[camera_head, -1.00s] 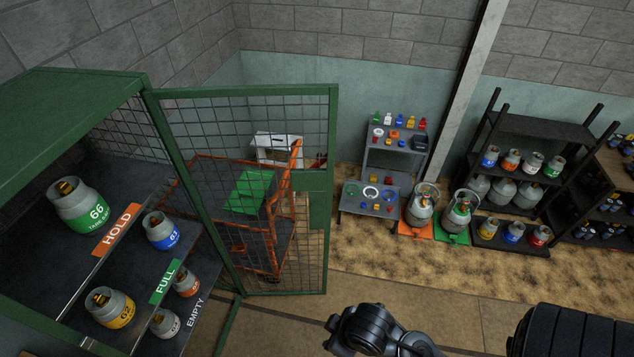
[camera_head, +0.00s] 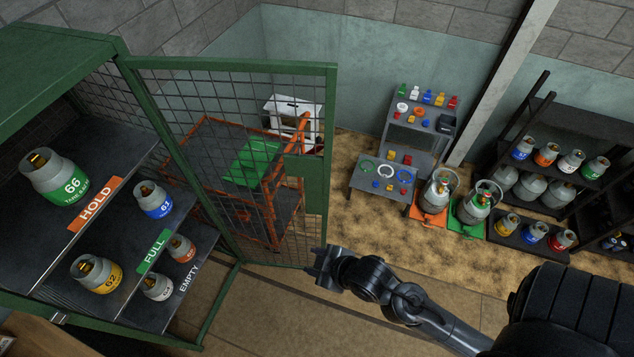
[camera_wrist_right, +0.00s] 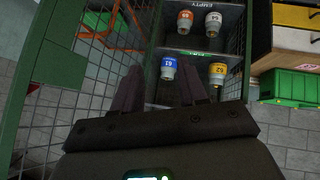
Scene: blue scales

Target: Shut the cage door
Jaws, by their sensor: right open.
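The green-framed mesh cage door (camera_head: 331,130) stands swung open, hinged on the cage's right front post. It has a solid green plate at its free edge. The green cage (camera_head: 60,42) at the left holds gas cylinders on shelves labelled HOLD, FULL and EMPTY. My right gripper (camera_head: 312,268) is open and empty, close to the lower free corner of the door; I cannot tell whether it touches. In the right wrist view the door (camera_wrist_right: 45,50) lies left of the fingers (camera_wrist_right: 160,88), and the cage shelves are beyond them. My left gripper is not in view.
An orange trolley (camera_head: 206,214) stands behind the door mesh. Right of it are a grey stepped stand (camera_head: 424,133), cylinders on orange and green scales (camera_head: 472,212), and a dark rack (camera_head: 590,135). The floor (camera_head: 290,320) in front of the cage is clear.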

